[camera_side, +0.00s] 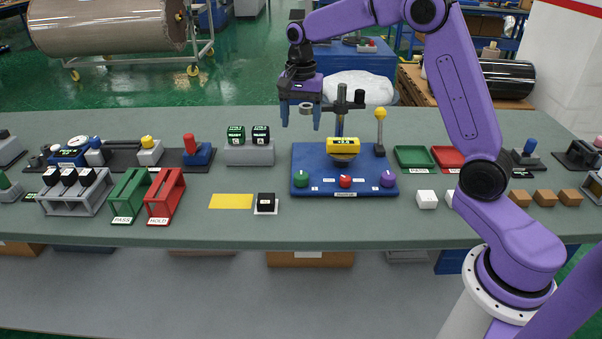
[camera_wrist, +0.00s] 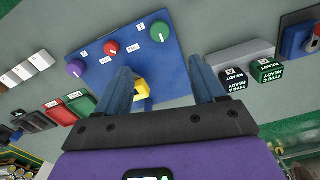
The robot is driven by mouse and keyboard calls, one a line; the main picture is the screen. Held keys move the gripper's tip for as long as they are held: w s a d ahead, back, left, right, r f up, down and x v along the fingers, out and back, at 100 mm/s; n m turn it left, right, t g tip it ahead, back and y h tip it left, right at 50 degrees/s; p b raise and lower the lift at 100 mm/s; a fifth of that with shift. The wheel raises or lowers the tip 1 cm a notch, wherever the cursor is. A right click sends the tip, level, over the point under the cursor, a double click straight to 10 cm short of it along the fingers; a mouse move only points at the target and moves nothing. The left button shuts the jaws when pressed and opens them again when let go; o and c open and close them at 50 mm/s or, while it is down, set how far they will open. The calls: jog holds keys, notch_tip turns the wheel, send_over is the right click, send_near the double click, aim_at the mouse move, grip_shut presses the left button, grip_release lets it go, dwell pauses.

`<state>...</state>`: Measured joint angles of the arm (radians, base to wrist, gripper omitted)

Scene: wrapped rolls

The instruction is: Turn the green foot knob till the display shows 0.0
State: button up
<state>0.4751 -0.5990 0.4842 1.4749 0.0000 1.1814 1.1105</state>
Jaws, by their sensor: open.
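The blue base (camera_side: 318,170) stands mid-table. The green knob (camera_side: 301,179) is at its front left, with a red knob (camera_side: 345,181) in the middle and a purple knob (camera_side: 387,178) at right. A yellow display unit (camera_side: 343,147) sits behind them; its dark screen has digits too small to read surely. My gripper (camera_side: 300,115) is open and empty, above the back left of the base, apart from the knobs. In the wrist view the green knob (camera_wrist: 159,31) shows beyond the fingertips, with a white pointer line. The yellow unit (camera_wrist: 141,89) is partly hidden by a finger.
A grey block with two black-and-green cubes (camera_side: 261,135) stands left of the base. A post with a yellow ball (camera_side: 380,114) rises at its back right. Green (camera_side: 414,157) and red trays lie to the right. A yellow mat (camera_side: 231,201) lies front left.

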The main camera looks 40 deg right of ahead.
aim_at(301, 175)
notch_tip(301, 175, down, 17)
jog(key=shift+r, duration=0.2)
dwell(0.3)
jog(key=c, duration=1.1)
